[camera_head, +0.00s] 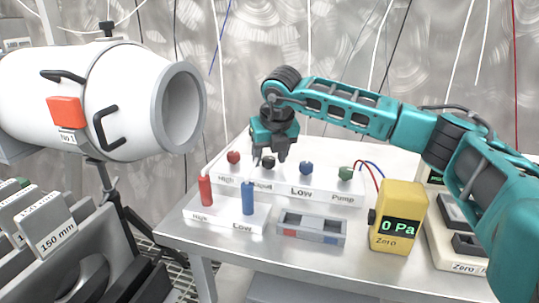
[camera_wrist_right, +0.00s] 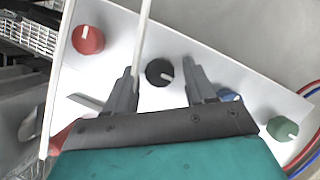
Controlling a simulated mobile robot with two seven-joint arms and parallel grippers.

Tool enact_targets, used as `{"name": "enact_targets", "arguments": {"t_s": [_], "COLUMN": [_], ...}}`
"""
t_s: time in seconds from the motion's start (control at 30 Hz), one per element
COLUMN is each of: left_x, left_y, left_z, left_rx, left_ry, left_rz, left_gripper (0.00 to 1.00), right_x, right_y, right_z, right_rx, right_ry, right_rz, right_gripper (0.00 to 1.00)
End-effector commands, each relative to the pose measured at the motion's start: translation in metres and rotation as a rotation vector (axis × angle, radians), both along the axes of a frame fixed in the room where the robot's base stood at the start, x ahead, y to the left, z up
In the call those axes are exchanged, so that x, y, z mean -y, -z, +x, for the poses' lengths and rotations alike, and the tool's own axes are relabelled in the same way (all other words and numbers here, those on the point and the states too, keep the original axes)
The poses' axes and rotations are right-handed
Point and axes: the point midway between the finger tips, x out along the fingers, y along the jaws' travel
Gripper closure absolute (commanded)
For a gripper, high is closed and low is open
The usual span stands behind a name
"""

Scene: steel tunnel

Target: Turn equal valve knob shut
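The equal valve knob is the black knob (camera_head: 268,162) on the white valve panel (camera_head: 328,190), between the red and blue knobs; its label is partly hidden. My right gripper (camera_head: 271,155) is open and points down at the black knob. In the right wrist view its fingertips (camera_wrist_right: 160,76) lie on either side of the knob, with gaps; I cannot tell whether they reach down to its height. My left gripper is not in view.
Red (camera_head: 233,157), blue (camera_head: 306,168) and green (camera_head: 345,173) knobs share the panel. Red (camera_head: 205,190) and blue (camera_head: 249,198) upright cylinders stand in front. A yellow gauge (camera_head: 398,217) reads 0 Pa. White hoses hang nearby, one crossing the wrist view (camera_wrist_right: 143,40).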

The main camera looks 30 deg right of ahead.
Motion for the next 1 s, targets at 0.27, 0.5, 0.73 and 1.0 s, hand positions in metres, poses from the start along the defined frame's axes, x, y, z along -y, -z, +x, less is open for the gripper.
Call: {"name": "enact_targets", "arguments": {"t_s": [0.27, 0.5, 0.73, 1.0], "left_x": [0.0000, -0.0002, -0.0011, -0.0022], "left_y": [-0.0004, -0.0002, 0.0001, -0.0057], "left_z": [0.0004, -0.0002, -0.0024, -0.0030], "left_rx": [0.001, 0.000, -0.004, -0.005], "left_ry": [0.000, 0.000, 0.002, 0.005], "left_rz": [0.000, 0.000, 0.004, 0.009], "left_gripper": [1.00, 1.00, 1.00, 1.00], "right_x": [0.0000, 0.0001, 0.0004, 0.0020], "right_y": [-0.0003, -0.0004, -0.0006, -0.0014], "right_z": [-0.0001, -0.0002, -0.0004, -0.0005], "right_rx": [0.000, 0.000, -0.001, -0.001], "right_ry": [0.000, 0.001, -0.017, -0.143], "right_rz": [0.000, 0.000, 0.001, 0.001], "right_gripper": [0.72, 0.95, 0.95, 0.95]}}
